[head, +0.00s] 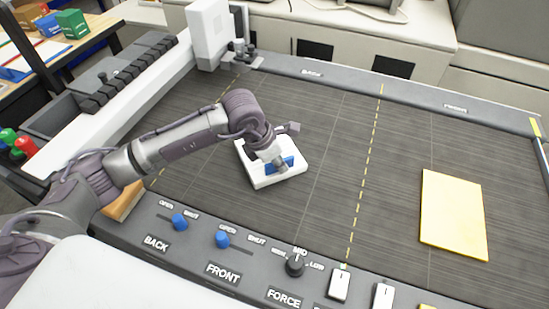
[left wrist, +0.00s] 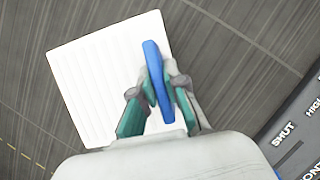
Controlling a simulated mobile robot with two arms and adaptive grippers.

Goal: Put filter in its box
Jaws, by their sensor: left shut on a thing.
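The filter looks to be the white square panel (head: 292,172) with fine ribs and a blue bar-like grip (head: 287,162). In the left wrist view its ribbed white face (left wrist: 100,80) lies below the blue grip (left wrist: 153,70). My left gripper (head: 270,160) is shut on the blue grip, with a green-padded finger on each side of it in the left wrist view (left wrist: 158,88). The panel is over or on the dark grey bed; I cannot tell whether it touches. I cannot tell which thing is the filter's box. My right gripper is not in view.
A yellow sheet (head: 453,214) lies on the dark bed (head: 400,130) at right. A front panel (head: 200,245) has blue sliders and a knob. A white upright unit (head: 208,35) stands at the back left. Small green and blue boxes (head: 72,23) stand on a table at far left.

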